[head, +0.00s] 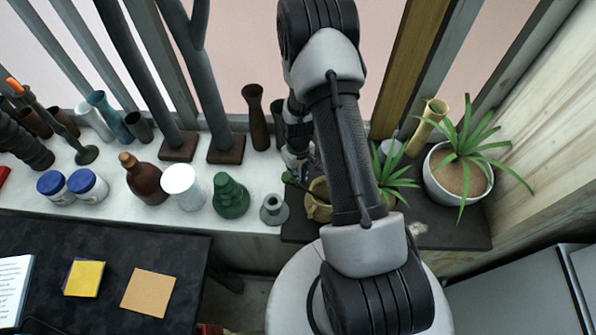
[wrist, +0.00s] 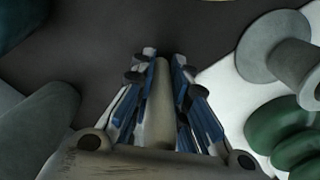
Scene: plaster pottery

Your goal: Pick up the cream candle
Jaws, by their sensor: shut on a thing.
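In the wrist view my gripper (wrist: 165,75) is shut on a slim, pale cylinder, the cream candle (wrist: 159,105), which lies between the two blue-and-black fingers. Its far end shows near the fingertips, over the dark mat. In the head view my gripper (head: 300,168) is partly hidden behind my arm, above the near part of the ledge by the dark mat. I cannot make out the candle there.
A grey spool-shaped holder (head: 272,209) and a green vase (head: 231,195) stand left of my gripper. A tan pot (head: 317,205) and potted plant (head: 459,172) stand on the dark mat (head: 450,235).

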